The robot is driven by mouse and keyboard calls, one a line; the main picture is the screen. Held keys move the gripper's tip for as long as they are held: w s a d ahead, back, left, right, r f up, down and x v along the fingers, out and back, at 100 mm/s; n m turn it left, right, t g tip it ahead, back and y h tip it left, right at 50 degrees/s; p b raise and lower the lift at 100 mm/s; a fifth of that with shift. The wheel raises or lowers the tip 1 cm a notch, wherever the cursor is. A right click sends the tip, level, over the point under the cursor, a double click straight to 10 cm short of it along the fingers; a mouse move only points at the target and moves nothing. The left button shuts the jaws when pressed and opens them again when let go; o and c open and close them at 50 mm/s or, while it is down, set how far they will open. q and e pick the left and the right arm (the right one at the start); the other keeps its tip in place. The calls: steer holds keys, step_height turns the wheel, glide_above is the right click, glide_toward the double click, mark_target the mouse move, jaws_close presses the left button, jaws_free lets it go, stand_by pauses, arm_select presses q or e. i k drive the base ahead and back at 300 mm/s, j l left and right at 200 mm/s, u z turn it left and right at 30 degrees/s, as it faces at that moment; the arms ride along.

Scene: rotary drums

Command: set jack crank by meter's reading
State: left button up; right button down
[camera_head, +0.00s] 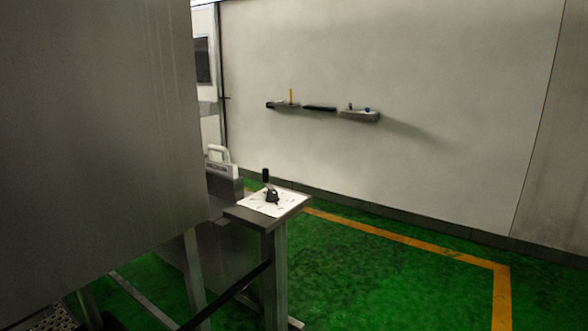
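A small black crank (271,187) with an upright dark handle stands on a white marked sheet (288,203) on the end of a dark table (243,214). Next to it on the table is a grey box-like device with a pale handle (223,172); I cannot tell if it is the meter, and no reading is legible. Neither of my grippers is in view.
A large grey metal panel (95,130) fills the left and hides part of the table. Wall shelves (358,116) hold small items, one a yellow upright piece (291,96). Green floor (390,275) with a yellow line (400,238) is clear at the right.

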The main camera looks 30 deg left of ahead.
mark_target(272, 194)
steer(key=i+u, duration=0.15)
steer(key=i, duration=0.4)
steer(key=i+l+u, duration=0.1)
steer(key=i, duration=0.5)
steer(key=i+l+u, duration=0.2)
steer(key=i+u, duration=0.25)
steer(key=i+l+u, duration=0.9)
steer(key=k+j, duration=0.05)
steer(key=k, duration=0.05)
